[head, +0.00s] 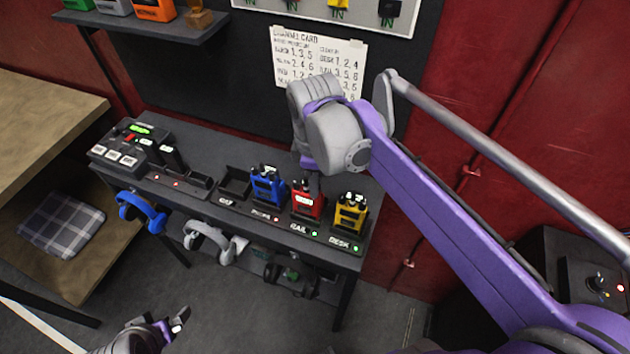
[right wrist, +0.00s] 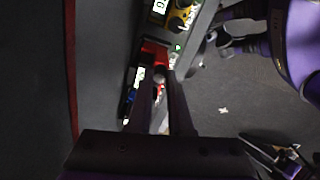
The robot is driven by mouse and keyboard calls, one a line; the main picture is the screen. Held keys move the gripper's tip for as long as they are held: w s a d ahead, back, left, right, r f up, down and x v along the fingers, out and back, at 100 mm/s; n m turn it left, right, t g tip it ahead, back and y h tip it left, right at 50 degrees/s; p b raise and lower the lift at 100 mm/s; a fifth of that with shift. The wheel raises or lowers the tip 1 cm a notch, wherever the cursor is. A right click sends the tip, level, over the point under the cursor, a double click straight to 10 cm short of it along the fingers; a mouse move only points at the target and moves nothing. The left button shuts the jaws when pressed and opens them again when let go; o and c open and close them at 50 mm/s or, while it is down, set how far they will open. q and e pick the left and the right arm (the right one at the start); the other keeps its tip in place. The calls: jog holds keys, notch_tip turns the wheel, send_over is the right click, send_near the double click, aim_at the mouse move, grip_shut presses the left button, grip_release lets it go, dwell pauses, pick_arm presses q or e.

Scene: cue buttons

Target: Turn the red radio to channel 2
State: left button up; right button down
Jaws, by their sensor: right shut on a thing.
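The red radio (head: 306,203) stands upright in a dock slot of the dark bench, between a blue radio (head: 268,188) and a yellow radio (head: 351,212). My right gripper (head: 314,186) reaches down from above onto the top of the red radio. In the right wrist view its fingers (right wrist: 160,76) are shut on a small round knob on top of the red radio (right wrist: 152,54). The fingers hide part of the radio, and I cannot read its channel. My left gripper (head: 175,321) is empty and open, low at the front left, away from the bench.
A channel card (head: 318,62) hangs on the wall, partly hidden by my right arm. A grey device with more handsets (head: 135,145) sits at the bench's left end. Headphones (head: 142,212) hang on the bench front. A wooden table (head: 40,120) stands at left.

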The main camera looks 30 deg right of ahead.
jog(key=shift+n, duration=1)
jog(key=c, duration=0.8)
grip_release()
notch_tip(320, 180, up, 11)
jog(key=shift+p, duration=0.3)
jog(key=shift+s+f, duration=0.1)
